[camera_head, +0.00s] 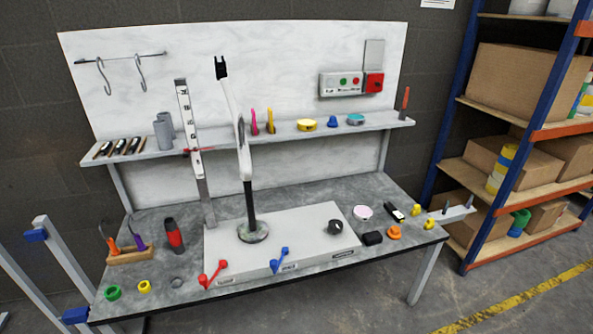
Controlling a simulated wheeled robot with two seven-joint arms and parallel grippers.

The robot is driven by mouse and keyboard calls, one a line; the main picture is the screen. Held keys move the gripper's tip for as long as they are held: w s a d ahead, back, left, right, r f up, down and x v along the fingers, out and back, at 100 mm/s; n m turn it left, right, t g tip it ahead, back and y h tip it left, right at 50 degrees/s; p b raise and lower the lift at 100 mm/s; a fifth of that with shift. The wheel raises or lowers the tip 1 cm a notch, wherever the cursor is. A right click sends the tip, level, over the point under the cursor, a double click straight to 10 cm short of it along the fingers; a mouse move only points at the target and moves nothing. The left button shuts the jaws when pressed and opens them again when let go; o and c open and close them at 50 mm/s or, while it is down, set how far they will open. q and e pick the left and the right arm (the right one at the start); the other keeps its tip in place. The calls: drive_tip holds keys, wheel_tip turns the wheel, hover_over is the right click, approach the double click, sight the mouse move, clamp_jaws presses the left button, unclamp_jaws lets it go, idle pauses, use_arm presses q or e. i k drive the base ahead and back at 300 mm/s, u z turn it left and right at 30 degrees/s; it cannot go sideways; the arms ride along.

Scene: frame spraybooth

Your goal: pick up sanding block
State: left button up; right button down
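A small black block (372,238) lies on the grey bench top, by the right edge of the pale raised board; it looks most like a sanding block, but its surface is too small to tell. A black and white piece (395,212) lies behind it to the right. An orange piece (394,233) is close beside the black block on its right. Neither of my grippers is in view.
A white frame part (240,130) stands upright on a black post with a round base (253,232), mid-bench. A shelf (290,134) with small items runs behind. Red (212,272) and blue (279,260) handled pieces lie at the board's front. Orange-blue racking (465,130) stands right.

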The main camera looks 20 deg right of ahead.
sight(374, 237)
drive_tip(key=z, duration=2.25)
drive_tip(key=i, duration=2)
drive_tip(key=u, duration=3.5)
